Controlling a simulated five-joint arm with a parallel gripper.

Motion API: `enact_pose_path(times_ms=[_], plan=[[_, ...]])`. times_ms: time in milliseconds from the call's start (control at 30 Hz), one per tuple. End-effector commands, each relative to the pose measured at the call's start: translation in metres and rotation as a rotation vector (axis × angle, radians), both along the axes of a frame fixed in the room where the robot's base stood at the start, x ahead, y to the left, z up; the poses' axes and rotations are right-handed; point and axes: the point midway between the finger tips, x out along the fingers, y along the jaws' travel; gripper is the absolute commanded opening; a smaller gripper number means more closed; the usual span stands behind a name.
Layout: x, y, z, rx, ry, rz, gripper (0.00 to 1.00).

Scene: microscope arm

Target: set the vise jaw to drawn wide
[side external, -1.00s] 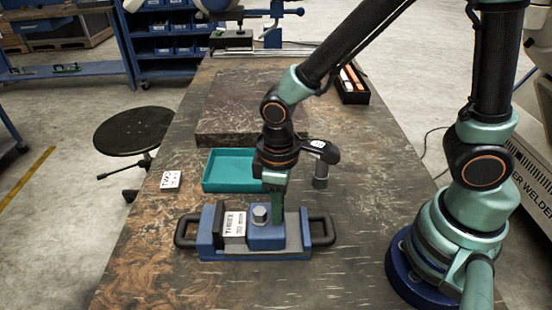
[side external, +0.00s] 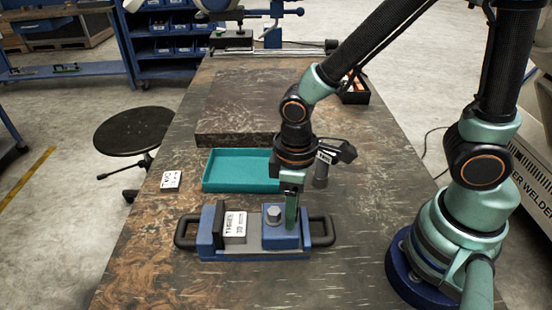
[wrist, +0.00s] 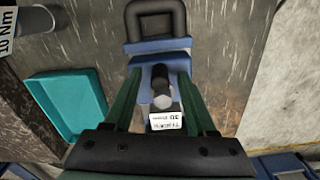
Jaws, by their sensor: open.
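The blue vise (side external: 212,235) lies on the bench with a black handle at each end. Its sliding jaw (side external: 272,238) is a blue block with a grey bolt head (side external: 273,214) on top. The jaw stands close to the right end plate, with a wide gap to the left jaw; a white label card (side external: 235,224) sits in that stretch. My gripper (side external: 290,222) is down at the jaw's right part. In the wrist view my gripper (wrist: 160,76) is open, its green fingers on either side of the bolt head (wrist: 161,92) and jaw. Contact cannot be told.
A teal tray (side external: 235,185) lies behind the vise. A black-handled tool (side external: 336,151) stands behind my gripper. A small white label block (side external: 171,180) is at the left, and a dark slab (side external: 240,132) lies farther back. The bench front is clear.

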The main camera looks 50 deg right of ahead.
Motion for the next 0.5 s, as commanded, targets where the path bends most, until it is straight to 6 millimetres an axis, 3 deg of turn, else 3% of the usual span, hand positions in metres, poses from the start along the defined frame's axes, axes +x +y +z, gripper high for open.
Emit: enact_pose_path(times_ms=[233, 500], plan=[[0.001, 0.001, 0.026, 0.003, -0.006, 0.000, 0.57], [0.001, 0.001, 0.081, 0.004, -0.007, 0.000, 0.57]])
